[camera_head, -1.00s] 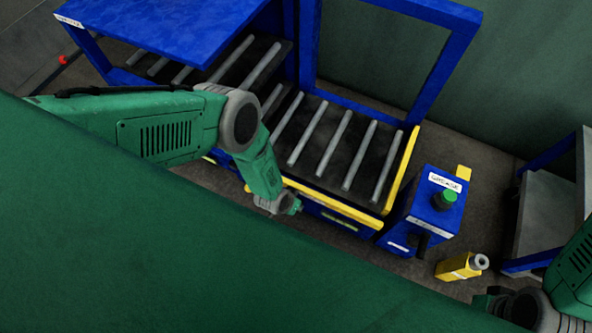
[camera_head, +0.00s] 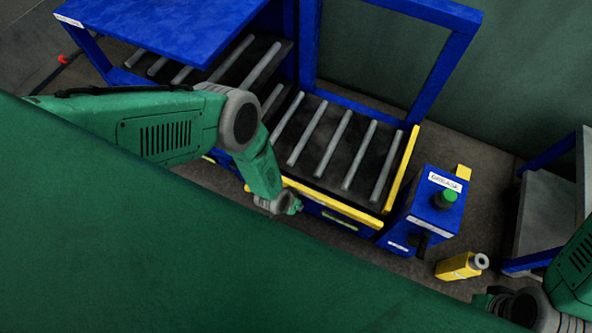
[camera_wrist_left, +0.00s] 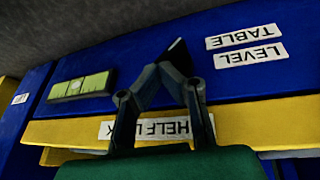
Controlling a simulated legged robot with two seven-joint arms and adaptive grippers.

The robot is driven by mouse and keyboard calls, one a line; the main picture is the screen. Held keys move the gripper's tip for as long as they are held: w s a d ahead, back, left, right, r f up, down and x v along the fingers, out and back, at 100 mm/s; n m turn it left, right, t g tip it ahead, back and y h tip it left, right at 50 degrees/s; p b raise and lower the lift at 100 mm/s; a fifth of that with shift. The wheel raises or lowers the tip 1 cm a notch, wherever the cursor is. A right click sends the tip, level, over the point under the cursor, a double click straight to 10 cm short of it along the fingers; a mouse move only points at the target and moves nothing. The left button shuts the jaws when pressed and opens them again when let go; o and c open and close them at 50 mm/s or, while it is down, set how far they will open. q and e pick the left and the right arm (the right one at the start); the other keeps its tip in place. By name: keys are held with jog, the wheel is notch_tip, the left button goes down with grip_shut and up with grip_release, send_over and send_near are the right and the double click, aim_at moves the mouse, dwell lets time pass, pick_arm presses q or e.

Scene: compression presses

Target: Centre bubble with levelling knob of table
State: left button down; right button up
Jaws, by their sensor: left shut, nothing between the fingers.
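The level vial (camera_wrist_left: 80,86) is a yellow-green strip in a dark frame on the blue table front, at the left of the left wrist view. A pale spot, perhaps the bubble, shows left of its middle; this is too small to be sure. The upside-down labels TABLE (camera_wrist_left: 239,36) and LEVEL (camera_wrist_left: 250,56) are at the right. My left gripper (camera_wrist_left: 178,50) is shut and empty in front of the blue panel, between vial and labels. In the head view my left wrist hangs at the table's front edge. My right gripper (camera_head: 488,300) is partly visible at the lower right.
A yellow strip (camera_wrist_left: 70,132) with a partly covered label runs below the panel. The roller table (camera_head: 330,185) has a yellow rail (camera_head: 401,170) at right.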

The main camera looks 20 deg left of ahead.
pick_arm(q)
jog(key=shift+r, duration=0.15)
dwell(0.4)
jog(key=shift+r+p, duration=0.65)
jog(key=shift+r, duration=0.1)
